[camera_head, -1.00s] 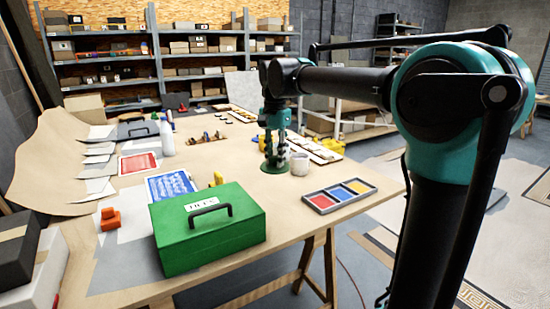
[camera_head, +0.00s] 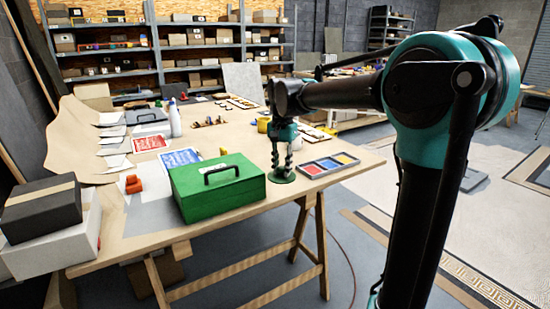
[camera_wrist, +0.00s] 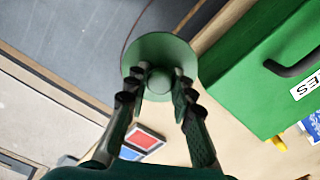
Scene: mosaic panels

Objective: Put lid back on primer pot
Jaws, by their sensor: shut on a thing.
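My gripper (camera_head: 282,165) points down near the table's front edge, between the green box and the paint tray. It is shut on the knob of a round green lid (camera_head: 283,178). In the wrist view, my gripper's fingers (camera_wrist: 158,84) close on the knob from both sides, and the flat lid (camera_wrist: 150,45) spreads out beyond them. The lid overlaps the table edge in that view. The primer pot cannot be made out now; my gripper may hide it.
The green box (camera_head: 217,190) with a black handle stands left of the lid. A white bottle (camera_head: 175,120) and printed sheets (camera_head: 180,159) are farther left. Floor lies beyond the table's front edge.

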